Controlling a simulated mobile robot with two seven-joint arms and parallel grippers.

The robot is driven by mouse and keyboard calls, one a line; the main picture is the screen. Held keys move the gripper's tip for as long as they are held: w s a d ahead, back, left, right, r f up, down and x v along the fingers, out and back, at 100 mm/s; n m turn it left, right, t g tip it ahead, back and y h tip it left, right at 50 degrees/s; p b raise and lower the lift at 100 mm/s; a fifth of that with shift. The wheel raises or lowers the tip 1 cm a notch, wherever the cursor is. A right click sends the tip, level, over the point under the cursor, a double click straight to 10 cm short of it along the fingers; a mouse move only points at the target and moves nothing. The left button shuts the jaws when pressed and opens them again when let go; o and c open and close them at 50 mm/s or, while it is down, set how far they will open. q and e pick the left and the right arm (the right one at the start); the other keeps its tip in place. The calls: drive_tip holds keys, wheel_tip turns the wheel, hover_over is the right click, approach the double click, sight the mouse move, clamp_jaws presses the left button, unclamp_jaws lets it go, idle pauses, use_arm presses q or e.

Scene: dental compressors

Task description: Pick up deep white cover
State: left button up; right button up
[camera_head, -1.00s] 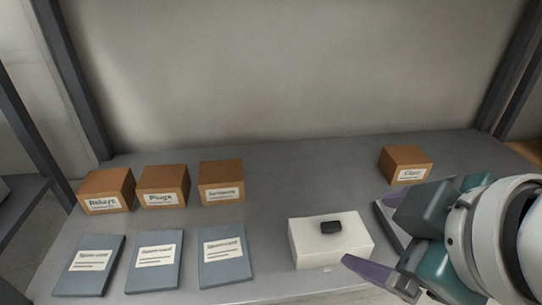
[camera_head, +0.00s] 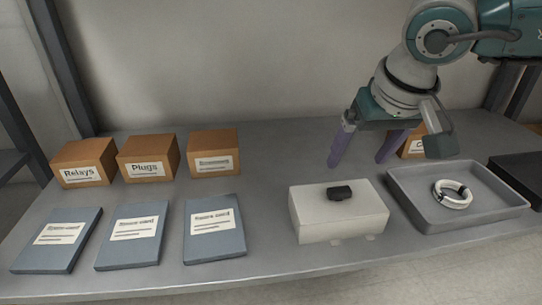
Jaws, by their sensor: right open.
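The deep white cover (camera_head: 325,215) is a white box shape with a small black piece (camera_head: 339,193) on its top. It rests on the grey shelf right of the middle of the view. My right gripper (camera_head: 364,163) is open and empty, with two purple fingers pointing down. It shows behind and above the cover, apart from it. My left gripper is not in view.
A grey tray (camera_head: 417,210) right of the cover holds a white coiled ring (camera_head: 452,194). A dark box (camera_head: 519,174) stands at the far right. Brown boxes (camera_head: 148,158) and blue-grey booklets (camera_head: 132,236) fill the left. One brown box (camera_head: 407,146) is partly hidden behind my gripper.

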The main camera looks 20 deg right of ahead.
sight(339, 189)
drive_tip(key=b+x, duration=0.3)
drive_tip(key=x, duration=0.1)
drive_tip(key=shift+s+f, duration=0.15)
drive_tip(key=shift+w+f, duration=0.2)
drive_tip(key=b+x, duration=0.1)
drive_tip(key=b, duration=0.1)
drive_tip(key=b+x, duration=0.4)
drive_tip(key=shift+s+a+f, duration=0.2)
drive_tip(key=shift+s+a, duration=0.05)
drive_tip(key=shift+a, duration=0.15)
drive_tip(key=shift+r, duration=0.15)
drive_tip(key=shift+c, duration=0.3)
drive_tip(key=c, duration=1.2)
drive_tip(key=shift+c, duration=0.8)
clamp_jaws()
